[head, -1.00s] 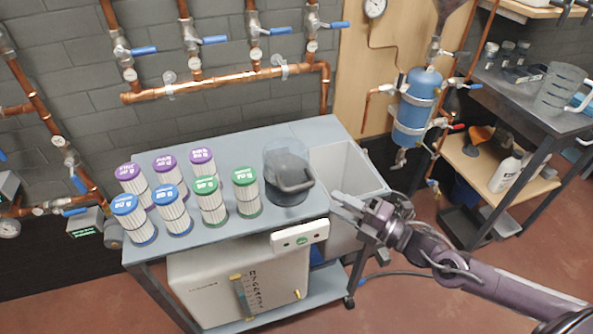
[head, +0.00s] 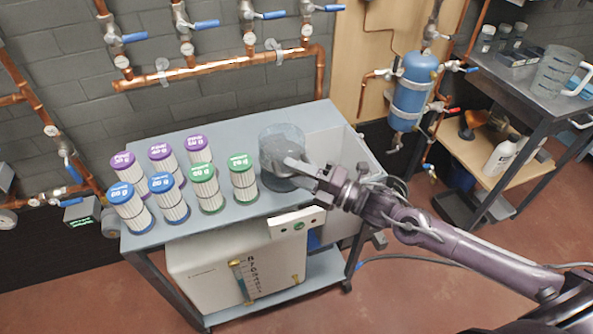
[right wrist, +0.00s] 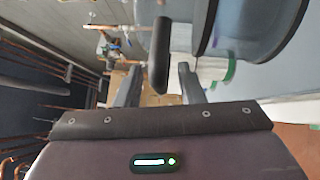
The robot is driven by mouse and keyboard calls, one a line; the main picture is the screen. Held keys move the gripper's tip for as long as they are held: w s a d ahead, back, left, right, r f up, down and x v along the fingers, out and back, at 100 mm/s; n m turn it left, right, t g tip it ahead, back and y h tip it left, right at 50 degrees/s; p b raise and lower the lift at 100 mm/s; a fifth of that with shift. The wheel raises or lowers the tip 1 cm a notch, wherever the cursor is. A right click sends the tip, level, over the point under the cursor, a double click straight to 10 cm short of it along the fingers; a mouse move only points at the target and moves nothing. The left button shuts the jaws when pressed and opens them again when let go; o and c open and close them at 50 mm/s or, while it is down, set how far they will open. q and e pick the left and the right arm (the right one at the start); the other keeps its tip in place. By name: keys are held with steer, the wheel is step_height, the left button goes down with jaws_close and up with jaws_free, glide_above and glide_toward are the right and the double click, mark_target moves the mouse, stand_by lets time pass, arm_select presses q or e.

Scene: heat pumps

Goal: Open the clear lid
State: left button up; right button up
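The clear lid (head: 281,137) is a see-through cylinder on a dark round base, standing on the grey table beside the filter cartridges. Its dark handle is largely hidden by my gripper in the head view. In the right wrist view the handle (right wrist: 161,55) is a dark upright bar, lined up between my fingertips, with the clear body to its right. My right gripper (head: 298,170) is at the lid's right front side. Its two fingers (right wrist: 159,82) are apart, one on each side of the handle; contact is not visible. My left gripper is not in view.
Several filter cartridges (head: 204,187) with purple, blue and green caps stand left of the lid. An open grey bin (head: 366,158) is at its right. A white unit (head: 240,268) sits under the tabletop (head: 228,140). Copper pipes (head: 200,70) run along the wall behind.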

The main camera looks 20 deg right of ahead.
jaws_close()
stand_by(0.3)
